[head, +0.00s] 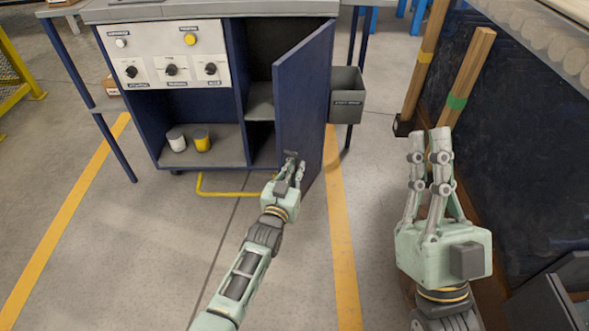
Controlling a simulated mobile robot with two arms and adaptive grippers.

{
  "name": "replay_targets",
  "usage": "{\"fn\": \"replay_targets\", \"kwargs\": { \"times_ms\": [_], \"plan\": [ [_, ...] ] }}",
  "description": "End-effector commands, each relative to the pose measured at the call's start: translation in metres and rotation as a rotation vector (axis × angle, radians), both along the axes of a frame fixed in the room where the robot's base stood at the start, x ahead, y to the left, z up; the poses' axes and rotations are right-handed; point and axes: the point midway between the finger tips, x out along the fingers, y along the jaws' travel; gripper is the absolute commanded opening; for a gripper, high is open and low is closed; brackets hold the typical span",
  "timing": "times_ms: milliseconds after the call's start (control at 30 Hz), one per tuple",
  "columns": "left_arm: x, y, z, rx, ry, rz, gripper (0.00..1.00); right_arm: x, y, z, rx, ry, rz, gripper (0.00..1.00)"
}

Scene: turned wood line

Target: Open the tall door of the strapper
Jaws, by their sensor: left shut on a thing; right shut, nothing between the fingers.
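The strapper (200,100) is a dark blue cabinet with a grey top and a control panel. Its tall door (303,100) is hinged at the right and stands well out from the cabinet, with part of the compartment behind it showing. My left gripper (292,163) is shut on the door's handle (290,154), low on the door; its fingers hide part of the handle. My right gripper (430,132) is shut and empty, in the right foreground, apart from the door.
A grey bin (346,95) hangs at the cabinet's right side. A white can (176,141) and a yellow can (201,141) stand on the open lower shelf. Wooden posts (467,75) stand at the right by a dark panel. The floor before the cabinet is clear except a yellow bar (225,194).

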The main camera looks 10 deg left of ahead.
Motion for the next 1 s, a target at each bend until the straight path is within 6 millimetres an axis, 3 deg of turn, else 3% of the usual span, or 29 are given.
{"fn": "replay_targets", "kwargs": {
  "times_ms": [67,100,200,567,767,1000],
  "plan": [
    [0.001,0.0,-0.001,0.008,0.001,-0.001,0.0,0.0,0.0,0.0,0.0,0.0,0.0,0.0],
    [0.001,0.0,0.0,0.008,0.001,-0.001,0.11,0.0,0.0,0.0,0.0,0.0,0.0,0.0],
    [0.001,0.0,0.0,0.006,0.001,-0.001,0.19,0.0,0.0,0.0,0.0,0.0,0.0,0.0],
    [-0.002,0.0,0.0,0.001,-0.001,0.0,0.19,0.0,0.0,-0.001,0.0,0.003,0.001,0.0],
    [-0.026,0.005,-0.001,0.0,0.001,-0.001,0.19,0.0,0.0,0.0,0.0,0.003,0.001,0.0],
    [-0.075,0.015,-0.001,0.001,0.002,-0.001,0.19,0.0,0.0,0.0,-0.001,0.002,0.0,0.0]
  ]
}}
